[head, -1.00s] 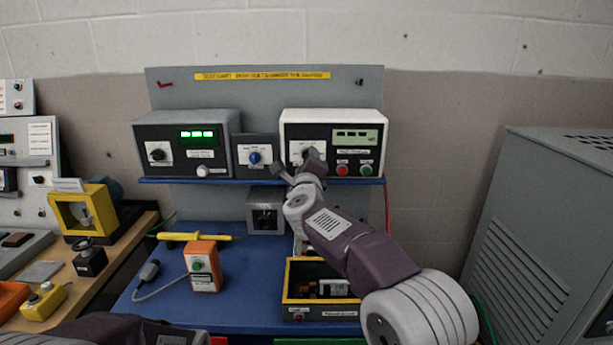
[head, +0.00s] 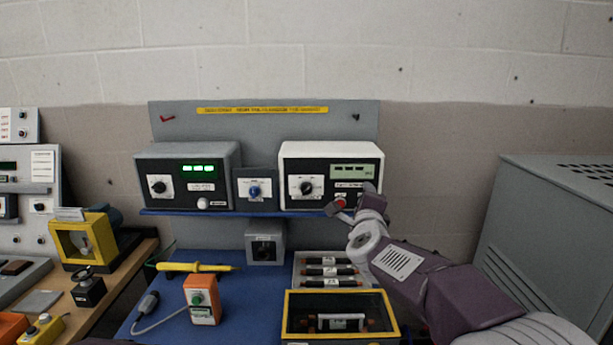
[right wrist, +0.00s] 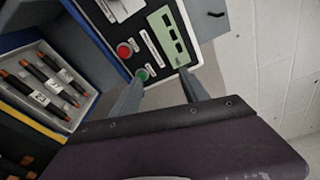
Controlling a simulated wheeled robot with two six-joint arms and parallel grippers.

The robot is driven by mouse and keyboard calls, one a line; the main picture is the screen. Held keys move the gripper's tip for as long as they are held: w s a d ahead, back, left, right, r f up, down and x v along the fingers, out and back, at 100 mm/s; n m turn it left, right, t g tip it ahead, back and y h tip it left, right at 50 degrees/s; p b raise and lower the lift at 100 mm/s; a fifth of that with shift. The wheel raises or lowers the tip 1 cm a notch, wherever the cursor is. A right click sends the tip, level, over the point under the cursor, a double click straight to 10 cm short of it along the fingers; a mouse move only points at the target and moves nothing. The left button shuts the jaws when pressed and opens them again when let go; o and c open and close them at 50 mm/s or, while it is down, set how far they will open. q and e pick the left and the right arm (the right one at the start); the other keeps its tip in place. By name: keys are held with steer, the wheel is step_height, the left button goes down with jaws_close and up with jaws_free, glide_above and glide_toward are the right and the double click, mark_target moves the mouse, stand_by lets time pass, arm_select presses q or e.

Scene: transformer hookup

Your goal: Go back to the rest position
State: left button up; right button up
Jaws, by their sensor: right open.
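My right gripper (head: 355,200) is open and empty in front of the lower right of the white-topped meter box (head: 330,151), apart from its knob. In the right wrist view its two fingers (right wrist: 160,97) are spread, with the green button (right wrist: 142,75) and red button (right wrist: 124,50) of that box beyond them. In the head view the gripper covers part of the buttons. I cannot tell whether a finger touches the panel. My left gripper does not show; only a dark edge of my left arm is at the bottom.
A shelf holds the grey supply box (head: 187,150) and blue-knob box (head: 256,188). Below are a tray of dark rods (right wrist: 88,82), a yellow-rimmed box (head: 340,296), an orange switch box (head: 202,300) and a yellow probe (head: 195,267). A grey cabinet (head: 560,240) stands right.

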steer(key=s+d+f+n+g+y+p, duration=0.3)
steer(key=s+f+n+g, duration=0.6)
steer(key=s+f+n, duration=0.7)
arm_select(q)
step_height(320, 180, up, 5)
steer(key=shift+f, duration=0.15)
arm_select(e)
steer(key=s+f+n+g, duration=0.6)
steer(key=s+f, duration=0.7)
steer(key=s, duration=0.5)
steer(key=shift+d+f+g, duration=0.3)
steer(key=shift+d, duration=0.15)
